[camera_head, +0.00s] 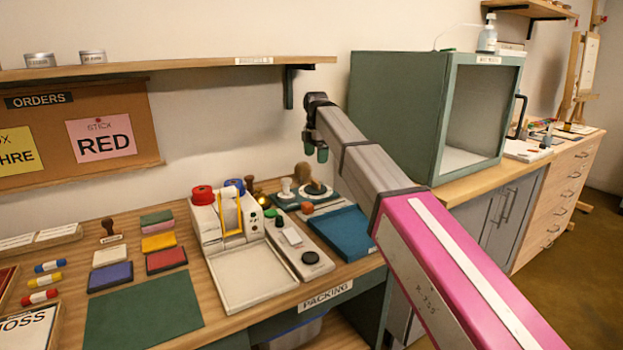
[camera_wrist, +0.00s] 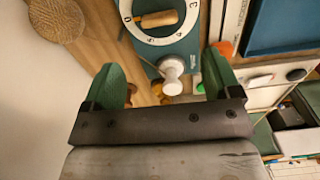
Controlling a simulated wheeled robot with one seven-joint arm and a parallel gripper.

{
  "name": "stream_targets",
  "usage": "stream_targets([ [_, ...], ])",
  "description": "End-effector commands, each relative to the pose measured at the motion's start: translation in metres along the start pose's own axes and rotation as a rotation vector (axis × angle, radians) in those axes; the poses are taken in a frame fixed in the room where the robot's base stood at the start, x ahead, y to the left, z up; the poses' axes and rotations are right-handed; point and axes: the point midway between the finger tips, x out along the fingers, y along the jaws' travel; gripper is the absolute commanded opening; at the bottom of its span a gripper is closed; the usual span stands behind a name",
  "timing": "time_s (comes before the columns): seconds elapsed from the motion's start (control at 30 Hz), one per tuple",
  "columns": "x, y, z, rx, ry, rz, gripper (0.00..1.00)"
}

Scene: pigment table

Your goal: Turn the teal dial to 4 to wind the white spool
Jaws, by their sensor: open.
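The dial (camera_wrist: 138,34) is a white numbered ring around a teal centre on a teal base (camera_wrist: 181,47). A wooden bar handle (camera_wrist: 158,18) lies across it; which number it points to is unclear. In the head view the dial (camera_head: 322,198) sits at the back of the table. The white spool (camera_wrist: 172,66) stands beside the dial, on the near side in the wrist view, and also shows in the head view (camera_head: 287,186). My gripper (camera_wrist: 164,82) is open and empty, with green fingers apart. In the head view my gripper (camera_head: 316,153) hangs above the dial and spool.
A round wooden object (camera_wrist: 56,18) stands left of the dial in the wrist view. A blue tray (camera_head: 345,232) and a pale panel with buttons (camera_head: 297,243) lie nearby. A white press (camera_head: 228,215) stands left. A green cabinet (camera_head: 398,110) and a shelf (camera_head: 180,68) flank my arm.

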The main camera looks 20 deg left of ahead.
Motion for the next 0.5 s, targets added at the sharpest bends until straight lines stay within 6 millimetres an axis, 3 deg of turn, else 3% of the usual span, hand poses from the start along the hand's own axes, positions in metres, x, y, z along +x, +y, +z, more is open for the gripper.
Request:
stream_targets([
  [0.17,0.014,-0.001,0.000,0.000,0.000,-0.002,0.83],
  [0.5,0.072,-0.001,0.000,0.000,0.000,-0.002,0.83],
])
